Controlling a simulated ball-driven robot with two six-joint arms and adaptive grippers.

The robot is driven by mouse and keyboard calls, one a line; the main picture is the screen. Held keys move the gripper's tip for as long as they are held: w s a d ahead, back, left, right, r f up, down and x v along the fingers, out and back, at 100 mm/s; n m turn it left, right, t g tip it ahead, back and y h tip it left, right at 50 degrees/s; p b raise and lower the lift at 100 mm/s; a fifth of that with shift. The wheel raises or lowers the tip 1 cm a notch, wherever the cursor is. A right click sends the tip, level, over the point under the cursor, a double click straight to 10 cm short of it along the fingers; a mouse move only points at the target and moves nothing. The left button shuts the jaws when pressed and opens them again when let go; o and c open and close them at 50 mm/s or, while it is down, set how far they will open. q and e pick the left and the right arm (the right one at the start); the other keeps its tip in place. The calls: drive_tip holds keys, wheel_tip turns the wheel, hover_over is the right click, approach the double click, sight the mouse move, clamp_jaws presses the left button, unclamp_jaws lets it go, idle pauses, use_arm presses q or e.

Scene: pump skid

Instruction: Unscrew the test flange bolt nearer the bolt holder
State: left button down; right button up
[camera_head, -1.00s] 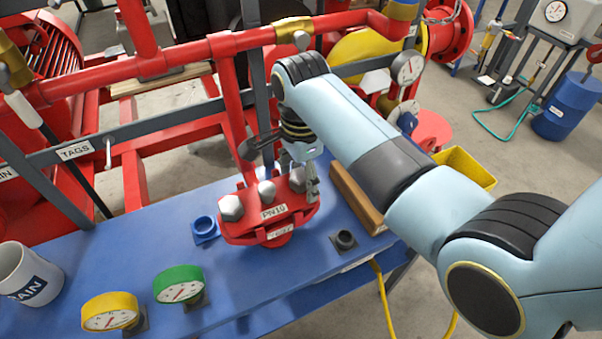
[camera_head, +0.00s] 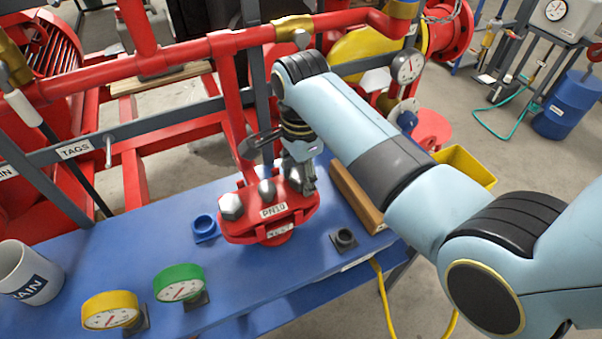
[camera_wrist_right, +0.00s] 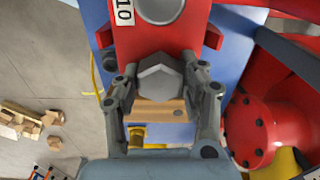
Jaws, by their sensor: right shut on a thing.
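My right gripper (camera_head: 308,184) points down at the flange's right end. In the right wrist view its two fingers close on both sides of a hex bolt head (camera_wrist_right: 160,77). A blue ring holder (camera_head: 205,228) is left of the flange and a black ring holder (camera_head: 343,240) is right of it; I cannot tell which is the bolt holder. My left gripper is out of view.
A wooden block (camera_head: 357,198) lies right of the flange. A green gauge (camera_head: 180,282), a yellow gauge (camera_head: 111,310) and a white mug (camera_head: 28,272) stand on the bench's left. Red pipes (camera_head: 160,65) run behind the gripper. A yellow bin (camera_head: 465,167) is beyond the arm.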

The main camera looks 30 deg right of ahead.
drive_tip(key=n, duration=1)
drive_tip(key=shift+n, duration=0.3)
drive_tip(key=n, duration=0.4)
drive_tip(key=o, duration=1.3)
drive_tip(key=shift+r, duration=0.1)
wheel_tip(320, 180, up, 12)
drive_tip(key=shift+f, duration=0.1)
